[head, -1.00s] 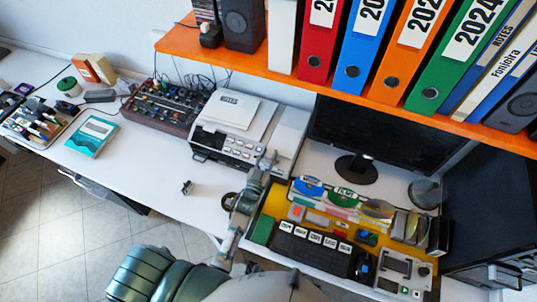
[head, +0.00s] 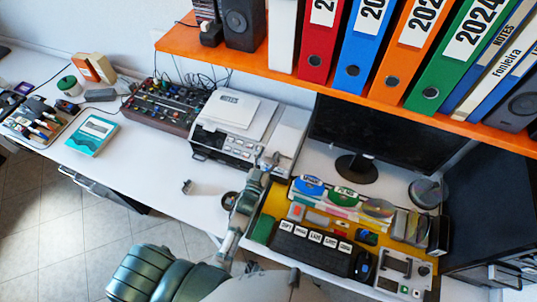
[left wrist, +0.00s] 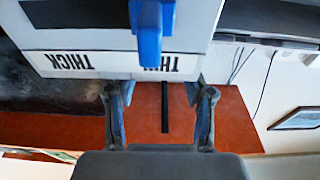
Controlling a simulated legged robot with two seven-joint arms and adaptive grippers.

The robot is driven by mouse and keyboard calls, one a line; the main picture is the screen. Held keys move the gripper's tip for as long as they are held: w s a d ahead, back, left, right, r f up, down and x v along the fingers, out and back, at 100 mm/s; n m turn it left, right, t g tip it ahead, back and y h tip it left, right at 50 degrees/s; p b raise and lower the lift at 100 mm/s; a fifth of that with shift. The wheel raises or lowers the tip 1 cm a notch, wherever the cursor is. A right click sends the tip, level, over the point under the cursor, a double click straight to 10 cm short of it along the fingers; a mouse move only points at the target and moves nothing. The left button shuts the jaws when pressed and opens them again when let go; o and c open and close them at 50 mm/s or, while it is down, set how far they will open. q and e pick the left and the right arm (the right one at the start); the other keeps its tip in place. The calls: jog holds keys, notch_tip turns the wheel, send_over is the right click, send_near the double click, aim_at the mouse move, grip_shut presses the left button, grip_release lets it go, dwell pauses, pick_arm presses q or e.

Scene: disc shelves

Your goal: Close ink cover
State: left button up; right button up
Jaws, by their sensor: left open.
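A grey and white printer (head: 240,130) stands on the white desk below the orange shelf, with a white paper marked NOTES on top and buttons along its front. I cannot make out for sure which part is the ink cover. My left gripper (head: 268,160) is at the printer's front right corner; whether it touches cannot be told. In the left wrist view my left gripper (left wrist: 160,103) is open with its two fingers apart. A white panel (left wrist: 105,20) with THICK labels upside down and a blue part (left wrist: 149,35) lie ahead of it. My right gripper is not in view.
A mixer (head: 170,105) is left of the printer. A monitor (head: 375,140) and a yellow tray with a keyboard (head: 310,245) are to the right. The orange shelf (head: 225,58) with binders overhangs the back. The desk in front of the printer (head: 150,165) is mostly clear.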

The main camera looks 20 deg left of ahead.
pick_arm(q)
jog(key=s+f, duration=0.2)
jog(key=s, duration=0.9)
jog(key=shift+s+a, duration=0.2)
jog(key=shift+s, duration=0.1)
